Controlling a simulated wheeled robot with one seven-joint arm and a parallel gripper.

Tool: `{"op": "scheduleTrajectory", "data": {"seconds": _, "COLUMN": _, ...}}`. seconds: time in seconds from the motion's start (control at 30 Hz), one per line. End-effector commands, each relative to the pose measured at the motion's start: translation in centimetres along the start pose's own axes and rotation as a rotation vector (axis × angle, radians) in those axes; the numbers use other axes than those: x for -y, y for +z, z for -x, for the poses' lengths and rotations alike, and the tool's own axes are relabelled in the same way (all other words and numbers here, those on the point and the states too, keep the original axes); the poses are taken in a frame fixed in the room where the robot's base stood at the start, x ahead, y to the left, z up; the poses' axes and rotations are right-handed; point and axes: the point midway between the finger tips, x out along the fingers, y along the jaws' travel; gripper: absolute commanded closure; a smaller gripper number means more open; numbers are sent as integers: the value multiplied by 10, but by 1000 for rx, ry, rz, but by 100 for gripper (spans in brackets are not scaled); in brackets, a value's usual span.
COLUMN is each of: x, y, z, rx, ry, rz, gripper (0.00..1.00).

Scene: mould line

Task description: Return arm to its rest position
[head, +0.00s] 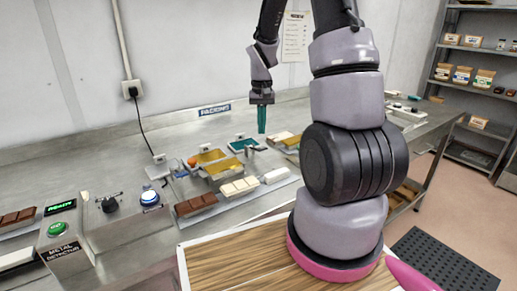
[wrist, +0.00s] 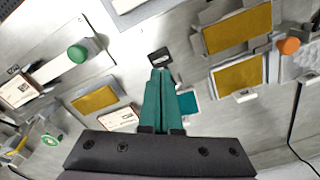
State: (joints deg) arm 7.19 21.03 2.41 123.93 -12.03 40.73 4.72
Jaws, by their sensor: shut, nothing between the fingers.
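My gripper (head: 262,119) hangs from my arm above the back part of the steel counter, with its green fingers pointing down. In the wrist view the two green fingers (wrist: 160,78) lie together, with nothing visible between them. My arm comes down from the top of the head view, bent at the elbow. The gripper is clear of the trays and bars below it.
The steel counter (head: 60,171) holds yellow trays (head: 222,169), a dark chocolate bar (head: 196,205), a white bar (head: 239,187), a metal detector box (head: 66,257) and a blue-lit button (head: 149,198). Shelves (head: 468,86) stand at right.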

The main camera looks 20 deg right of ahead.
Motion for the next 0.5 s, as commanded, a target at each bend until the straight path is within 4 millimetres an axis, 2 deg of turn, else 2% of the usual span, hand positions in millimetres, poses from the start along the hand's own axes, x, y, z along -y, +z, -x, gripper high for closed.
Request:
{"op": "scheduleTrajectory", "data": {"seconds": 0.27, "x": 0, "y": 0, "z": 3, "rx": -5, "ry": -2, "rz": -1, "gripper": 100}}
{"op": "scheduleTrajectory", "data": {"seconds": 0.37, "x": 2, "y": 4, "z": 20, "rx": -30, "ry": -12, "rz": -4, "gripper": 100}}
{"op": "scheduleTrajectory", "data": {"seconds": 0.5, "x": 7, "y": 19, "z": 68, "rx": -100, "ry": -43, "rz": -14, "gripper": 100}}
